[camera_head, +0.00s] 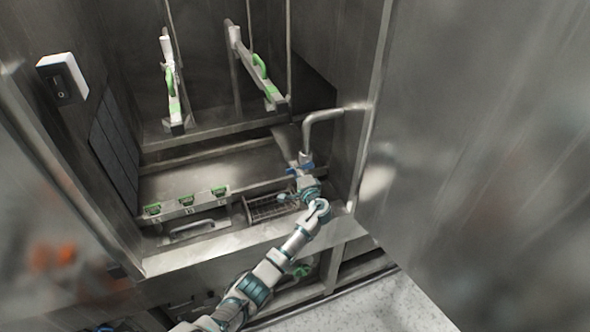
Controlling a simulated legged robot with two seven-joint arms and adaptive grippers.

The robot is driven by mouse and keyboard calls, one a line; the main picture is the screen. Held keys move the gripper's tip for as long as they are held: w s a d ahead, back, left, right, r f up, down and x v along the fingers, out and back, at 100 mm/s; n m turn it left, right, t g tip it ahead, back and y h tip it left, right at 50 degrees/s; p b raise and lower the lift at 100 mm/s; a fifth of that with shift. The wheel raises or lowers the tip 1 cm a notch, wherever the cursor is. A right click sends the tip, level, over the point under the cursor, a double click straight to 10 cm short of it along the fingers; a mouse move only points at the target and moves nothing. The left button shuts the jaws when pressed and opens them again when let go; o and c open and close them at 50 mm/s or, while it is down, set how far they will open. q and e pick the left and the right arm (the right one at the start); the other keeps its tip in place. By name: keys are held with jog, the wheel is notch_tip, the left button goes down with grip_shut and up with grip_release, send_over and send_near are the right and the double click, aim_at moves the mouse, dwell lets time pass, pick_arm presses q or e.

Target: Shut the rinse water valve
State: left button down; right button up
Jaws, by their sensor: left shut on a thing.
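The rinse water valve (307,165) is a small fitting with blue parts at the lower end of a bent grey pipe (322,115), on the right side of the washer recess. My left gripper (301,174) reaches up to it from below and is shut on its blue handle. The gripper and wrist hide part of the valve, so the exact angle of the handle cannot be told. My right gripper is not in view.
A wire basket (268,208) sits just left of my left wrist. Several green-marked latches (186,200) line the front ledge. Two bars with green handles (172,85) hang above. A large metal panel (480,150) closes off the right side.

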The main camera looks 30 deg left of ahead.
pick_arm(q)
jog(key=shift+d, duration=0.1)
jog(key=c, duration=1.2)
grip_release()
jog(key=shift+f, duration=0.1)
jog(key=shift+o, duration=1)
jog(key=shift+w, duration=0.2)
jog(key=shift+d, duration=0.1)
jog(key=v, duration=1.2)
jog(key=shift+f, duration=0.1)
